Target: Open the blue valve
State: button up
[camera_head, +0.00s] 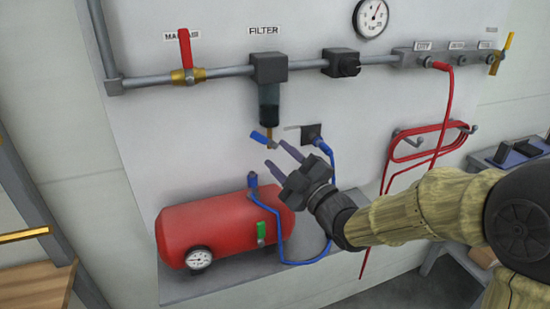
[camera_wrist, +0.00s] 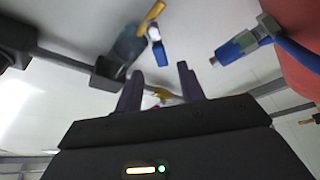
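The blue valve is a small lever (camera_head: 260,138) on the brass drain under the dark filter bowl (camera_head: 269,100). The lever sticks out to the left in the head view. In the wrist view the blue lever (camera_wrist: 161,53) hangs just beyond the fingertips, near the brass outlet (camera_wrist: 151,16). My gripper (camera_head: 279,156) is open and empty, just below and right of the lever, its fingers pointing up and left. In the wrist view my gripper (camera_wrist: 160,72) has its two fingers apart, with the lever roughly between their tips. I cannot tell whether they touch it.
A blue hose connector (camera_head: 252,181) stands on the red tank (camera_head: 205,230) below; it also shows in the wrist view (camera_wrist: 242,44). The red-handled valve (camera_head: 186,52) and pipe run above.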

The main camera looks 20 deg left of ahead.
jog(key=shift+s+a, duration=0.1)
jog(key=shift+s, duration=0.1)
jog(key=shift+c, duration=1.3)
jog(key=shift+w+f, duration=0.15)
jog(key=shift+f, duration=0.1)
jog(key=c, duration=0.3)
jog(key=w+d+f+m+h, duration=0.1)
jog(key=d+f+m+h, duration=0.1)
jog(key=d+f, duration=0.1)
jog(key=w+d+f+m+t+h, duration=0.1)
jog(key=d+f+m+h, duration=0.1)
jog(key=d+h, duration=0.1)
jog(key=w+d+f+m+h, duration=0.2)
jog(key=d+f+m+h, duration=0.1)
jog(key=d, duration=0.1)
jog(key=shift+f, duration=0.3)
grip_shut()
jog(key=s+d+f+m+g+h, duration=0.35)
jog(key=d+f+m, duration=0.25)
jog(key=d, duration=0.4)
jog(key=s+d+f+m+g+h, duration=0.2)
jog(key=s+d+f+m+h, duration=0.35)
jog(key=d, duration=0.45)
jog(key=s+d+f+m+g, duration=0.3)
jog(key=s+d+m, duration=0.1)
jog(key=s, duration=0.4)
jog(key=shift+s+h, duration=0.3)
jog(key=shift+s, duration=0.1)
